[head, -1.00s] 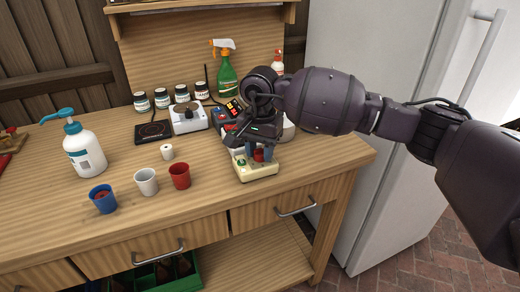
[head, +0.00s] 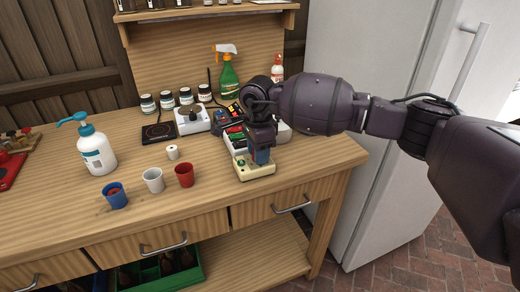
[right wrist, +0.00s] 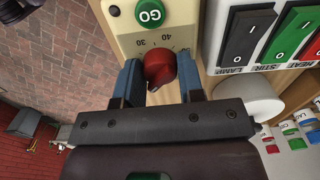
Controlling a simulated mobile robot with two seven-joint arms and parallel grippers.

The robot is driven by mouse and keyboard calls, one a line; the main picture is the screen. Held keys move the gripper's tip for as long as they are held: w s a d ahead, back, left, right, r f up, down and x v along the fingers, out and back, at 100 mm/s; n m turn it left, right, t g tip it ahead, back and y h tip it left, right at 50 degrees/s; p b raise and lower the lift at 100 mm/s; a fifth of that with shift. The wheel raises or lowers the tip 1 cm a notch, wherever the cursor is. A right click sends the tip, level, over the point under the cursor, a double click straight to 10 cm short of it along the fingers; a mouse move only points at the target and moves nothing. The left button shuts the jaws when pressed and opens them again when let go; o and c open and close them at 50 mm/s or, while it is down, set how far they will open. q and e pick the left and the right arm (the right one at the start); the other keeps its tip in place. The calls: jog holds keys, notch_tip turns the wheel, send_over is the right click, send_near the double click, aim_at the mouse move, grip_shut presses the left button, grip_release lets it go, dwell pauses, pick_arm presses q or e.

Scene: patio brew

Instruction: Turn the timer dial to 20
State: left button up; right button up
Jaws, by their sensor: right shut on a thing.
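The timer is a cream box (head: 254,172) near the front edge of the bench, below my right gripper (head: 262,157). In the right wrist view its cream face (right wrist: 125,22) shows a green GO button (right wrist: 150,13) and the upside-down numbers 30 and 40. The red dial (right wrist: 158,66) sits between the blue fingertips of my right gripper (right wrist: 159,78), which is shut on it. The rest of the scale is hidden by the dial and fingers, and I cannot tell which number the dial points at. My left gripper is out of view.
A switch box (right wrist: 270,40) with rocker switches stands close beside the timer. Blue (head: 115,196), white (head: 153,180) and red (head: 185,175) cups and a pump bottle (head: 96,152) stand to the left. A fridge (head: 350,120) is on the right. The bench front between cups and timer is clear.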

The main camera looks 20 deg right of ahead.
jog(key=shift+r+m+p, duration=0.3)
jog(key=shift+m+p, duration=0.1)
jog(key=shift+m, duration=0.6)
jog(key=m+p, duration=0.1)
jog(key=m, duration=0.1)
jog(key=shift+m, duration=0.3)
jog(key=m+p, duration=0.1)
jog(key=m, duration=0.1)
jog(key=shift+m+p, duration=0.4)
jog(key=shift+m, duration=0.4)
jog(key=shift+f+m+p, duration=0.1)
jog(key=shift+m+p, duration=0.55)
jog(key=shift+m, duration=0.85)
jog(key=shift+f+p, duration=0.15)
jog(key=shift+p, duration=0.15)
